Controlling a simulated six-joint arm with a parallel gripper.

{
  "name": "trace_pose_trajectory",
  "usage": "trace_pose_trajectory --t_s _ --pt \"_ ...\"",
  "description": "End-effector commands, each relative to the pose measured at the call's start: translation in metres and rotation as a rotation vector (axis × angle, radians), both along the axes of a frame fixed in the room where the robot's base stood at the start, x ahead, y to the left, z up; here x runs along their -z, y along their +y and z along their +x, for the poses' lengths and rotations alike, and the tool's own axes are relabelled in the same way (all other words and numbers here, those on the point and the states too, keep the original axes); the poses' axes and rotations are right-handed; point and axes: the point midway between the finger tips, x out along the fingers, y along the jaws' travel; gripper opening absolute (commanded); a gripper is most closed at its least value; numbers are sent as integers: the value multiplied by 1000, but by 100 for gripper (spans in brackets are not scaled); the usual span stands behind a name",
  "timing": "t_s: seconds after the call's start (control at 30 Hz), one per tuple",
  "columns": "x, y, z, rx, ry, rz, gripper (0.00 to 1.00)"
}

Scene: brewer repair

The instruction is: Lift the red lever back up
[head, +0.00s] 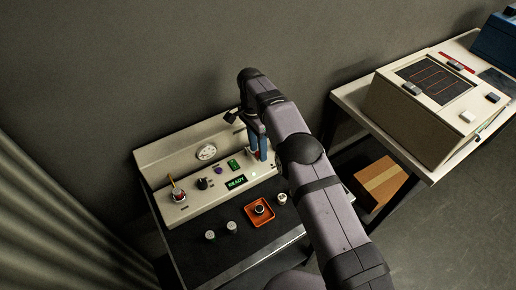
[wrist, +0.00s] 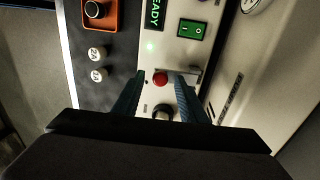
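A READY display (head: 236,182), a green switch (head: 233,164), a gauge (head: 207,152) and a red-based control with a yellowish stem (head: 178,194) are on the panel. A dark knob (wrist: 163,112) is close to the fingers.

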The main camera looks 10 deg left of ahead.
Motion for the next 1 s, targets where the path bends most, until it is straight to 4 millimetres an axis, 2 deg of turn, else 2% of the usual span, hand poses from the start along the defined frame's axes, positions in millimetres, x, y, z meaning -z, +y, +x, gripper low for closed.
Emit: trace_pose_trajectory --t_s 0.17,0.4,0.6,0.8,1.0 --pt "-17 1 1 0 -5 4 38" --pt "-58 1 1 0 -4 2 38" --pt "-85 0 1 0 -4 2 38" --pt "-96 0 0 0 -2 1 38" --pt "-97 0 0 0 -2 1 38"
